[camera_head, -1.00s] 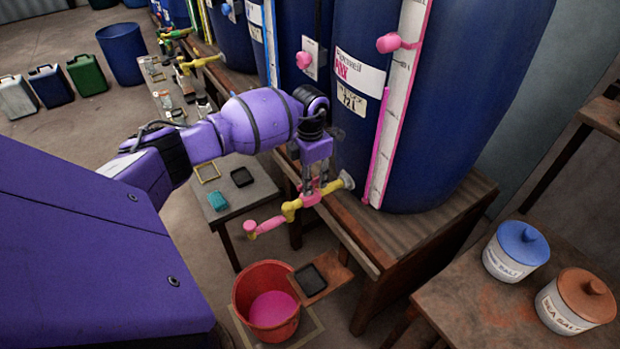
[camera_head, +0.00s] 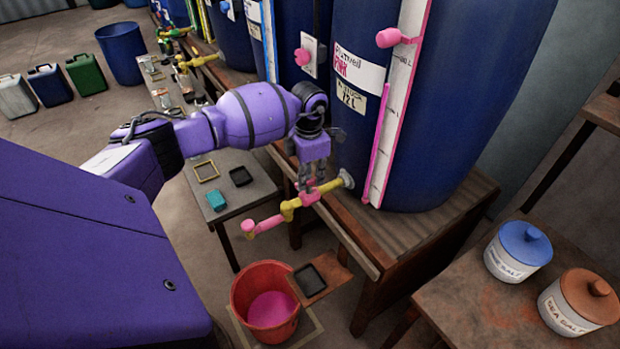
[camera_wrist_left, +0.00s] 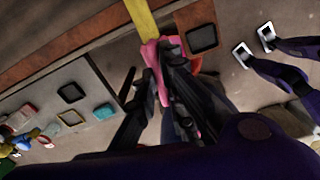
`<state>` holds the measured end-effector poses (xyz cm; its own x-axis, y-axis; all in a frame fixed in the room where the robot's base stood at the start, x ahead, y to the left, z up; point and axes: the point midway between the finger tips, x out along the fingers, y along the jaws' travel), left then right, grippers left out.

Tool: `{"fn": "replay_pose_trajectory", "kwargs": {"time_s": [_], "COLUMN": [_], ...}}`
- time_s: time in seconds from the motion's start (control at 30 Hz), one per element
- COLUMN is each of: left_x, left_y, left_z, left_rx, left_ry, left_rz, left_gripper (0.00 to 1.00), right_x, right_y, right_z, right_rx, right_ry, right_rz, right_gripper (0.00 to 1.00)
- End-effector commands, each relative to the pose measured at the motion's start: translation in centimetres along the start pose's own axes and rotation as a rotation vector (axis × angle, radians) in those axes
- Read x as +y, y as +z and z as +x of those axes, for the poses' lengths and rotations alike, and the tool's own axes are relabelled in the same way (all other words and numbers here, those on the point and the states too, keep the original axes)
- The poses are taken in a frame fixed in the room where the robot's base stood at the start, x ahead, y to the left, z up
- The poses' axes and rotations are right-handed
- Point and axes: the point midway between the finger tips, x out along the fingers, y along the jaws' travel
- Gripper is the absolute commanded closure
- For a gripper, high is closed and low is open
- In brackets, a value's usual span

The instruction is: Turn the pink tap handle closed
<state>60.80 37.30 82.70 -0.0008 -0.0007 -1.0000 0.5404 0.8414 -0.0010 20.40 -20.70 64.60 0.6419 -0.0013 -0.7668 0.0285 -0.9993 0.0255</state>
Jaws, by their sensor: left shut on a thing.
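The pink tap handle (camera_head: 309,197) sits on the yellow tap (camera_head: 327,188) at the foot of the large blue vat (camera_head: 455,120). The tap's outlet ends in a pink spout (camera_head: 250,228). My left gripper (camera_head: 306,187) is shut on the handle from above. In the left wrist view, the handle (camera_wrist_left: 152,53) shows beside the dark fingers (camera_wrist_left: 157,85), which partly hide it. The yellow pipe (camera_wrist_left: 140,18) runs off the top edge there. No stream shows below the spout.
A red bucket (camera_head: 238,296) with pink liquid stands on the floor below the tap. A dark tray (camera_head: 311,279) lies on a small wooden board beside it. A low table (camera_head: 228,178) stands left of the vat's wooden stand (camera_head: 420,240). Salt jars (camera_head: 518,251) stand at right.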

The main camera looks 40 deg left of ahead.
Motion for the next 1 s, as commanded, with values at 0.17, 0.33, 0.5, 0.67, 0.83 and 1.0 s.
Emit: {"fn": "replay_pose_trajectory", "kwargs": {"time_s": [0.17,0.33,0.5,0.67,0.83,1.0], "left_x": [0.1,0.1,0.1,0.1,0.1,0.1], "left_y": [-0.1,-0.1,-0.1,0.0,0.0,0.0], "left_z": [0.3,0.4,0.3,0.3,0.3,0.2], "left_rx": [0.004,0.004,0.004,0.002,0.002,0.002], "left_ry": [0.002,0.002,0.001,0.001,0.001,0.002], "left_rz": [0.158,0.32,0.482,0.635,0.796,0.955], "left_gripper": [1.0,1.0,1.0,1.0,1.0,1.0], "right_x": [0.0,0.0,0.0,-0.1,-0.2,-0.2], "right_y": [1.8,3.0,3.8,3.9,4.4,5.0], "right_z": [0.5,0.9,1.5,2.0,2.6,3.4], "right_rx": [-0.025,-0.042,-0.05,-0.046,-0.048,-0.054], "right_ry": [0.0,0.001,0.0,-0.001,-0.002,-0.003], "right_rz": [-0.004,-0.007,-0.011,-0.012,-0.015,-0.017], "right_gripper": [0.61,0.61,0.61,0.61,0.61,0.61]}}
